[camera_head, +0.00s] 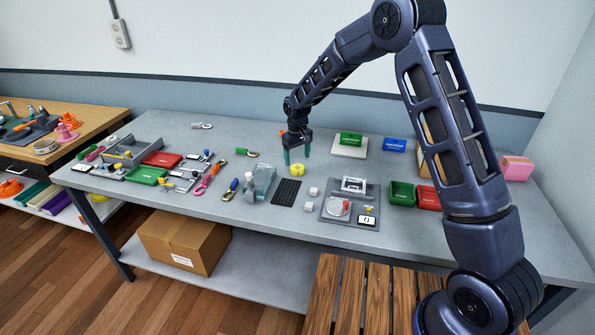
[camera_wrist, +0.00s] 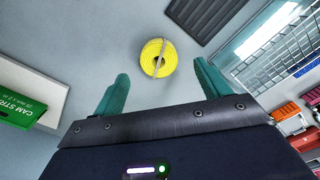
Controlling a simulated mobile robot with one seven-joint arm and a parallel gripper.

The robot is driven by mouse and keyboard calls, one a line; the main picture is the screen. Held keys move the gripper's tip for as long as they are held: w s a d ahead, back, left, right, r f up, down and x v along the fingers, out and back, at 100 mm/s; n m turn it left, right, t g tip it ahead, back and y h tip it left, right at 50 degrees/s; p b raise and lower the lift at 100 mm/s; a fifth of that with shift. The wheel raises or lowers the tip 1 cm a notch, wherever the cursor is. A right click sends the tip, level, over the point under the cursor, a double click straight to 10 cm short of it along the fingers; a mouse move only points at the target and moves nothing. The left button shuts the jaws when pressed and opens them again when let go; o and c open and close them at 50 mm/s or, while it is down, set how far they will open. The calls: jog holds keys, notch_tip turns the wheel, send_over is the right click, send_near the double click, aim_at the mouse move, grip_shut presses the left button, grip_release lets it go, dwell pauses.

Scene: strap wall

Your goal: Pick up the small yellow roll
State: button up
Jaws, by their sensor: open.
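The small yellow roll (camera_head: 297,169) lies on the grey table, just beside my gripper's fingertips in the head view. In the wrist view the roll (camera_wrist: 158,57) shows as a round coil with a pale band across it, lying ahead of the fingertips and roughly centred between them. My gripper (camera_head: 297,158) points down with its two teal fingers apart and nothing between them. The fingers also show in the wrist view (camera_wrist: 160,85). The roll is not in the grip, and I cannot tell the exact height of the fingertips above the table.
A white block with a green box (camera_head: 350,138) stands right of my gripper. A clear glass-like case (camera_head: 264,181) and a dark ribbed mat (camera_head: 287,192) lie to the left and front. A grey scale-like tray (camera_head: 335,217) and green bin (camera_head: 401,195) stand further right.

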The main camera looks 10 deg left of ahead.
aim_at(297, 167)
jog(key=f, duration=0.4)
jog(key=shift+w+f, duration=0.25)
jog(key=shift+f, duration=0.15)
jog(key=c, duration=1.1)
jog(key=shift+r, duration=0.1)
